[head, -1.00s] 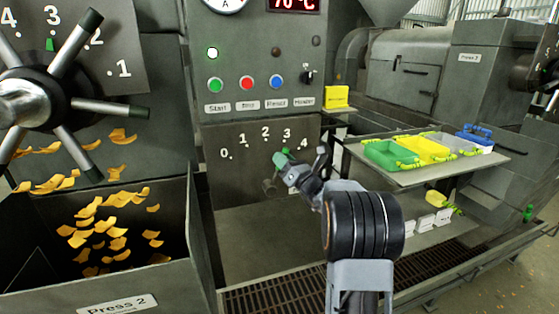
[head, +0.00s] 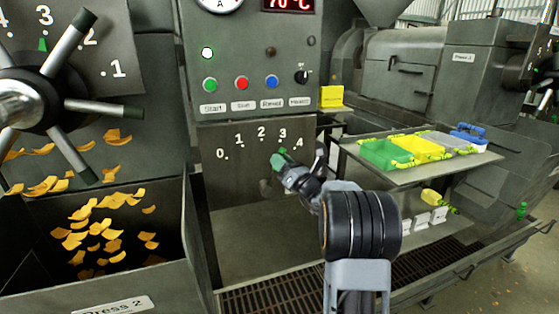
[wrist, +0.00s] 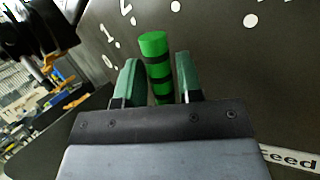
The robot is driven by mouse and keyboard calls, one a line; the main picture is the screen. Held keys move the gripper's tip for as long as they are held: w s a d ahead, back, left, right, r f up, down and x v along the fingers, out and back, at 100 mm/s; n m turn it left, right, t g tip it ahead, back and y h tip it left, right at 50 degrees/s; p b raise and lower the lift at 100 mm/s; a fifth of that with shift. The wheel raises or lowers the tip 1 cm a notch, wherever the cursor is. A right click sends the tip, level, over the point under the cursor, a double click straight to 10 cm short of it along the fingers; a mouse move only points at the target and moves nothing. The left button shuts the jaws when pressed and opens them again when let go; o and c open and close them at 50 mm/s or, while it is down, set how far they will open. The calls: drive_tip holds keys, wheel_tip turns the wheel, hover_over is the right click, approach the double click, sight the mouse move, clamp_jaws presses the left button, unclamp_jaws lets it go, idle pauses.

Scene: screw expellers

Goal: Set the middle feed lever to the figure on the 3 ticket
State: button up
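The feed panel (head: 235,165) carries white figures 0 to 4 in an arc, under the button box in the head view. My gripper (head: 280,160) is at this panel, just below the 3. In the wrist view, the feed lever (wrist: 153,45) is a green handle with black bands. It stands between the two green fingers of my gripper (wrist: 159,76). Narrow gaps seem to show beside the handle, so the fingers look open around it. My gripper hides most of the lever in the head view.
A spoked handwheel (head: 25,100) and a bin (head: 120,285) of yellow flakes labelled Press 2 are at left. A shelf (head: 400,180) with green, yellow, white and blue trays is at right. White cards (head: 422,221) stand below it. A floor grate (head: 290,298) runs in front.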

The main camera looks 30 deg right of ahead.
drive_tip(key=v, duration=1.3)
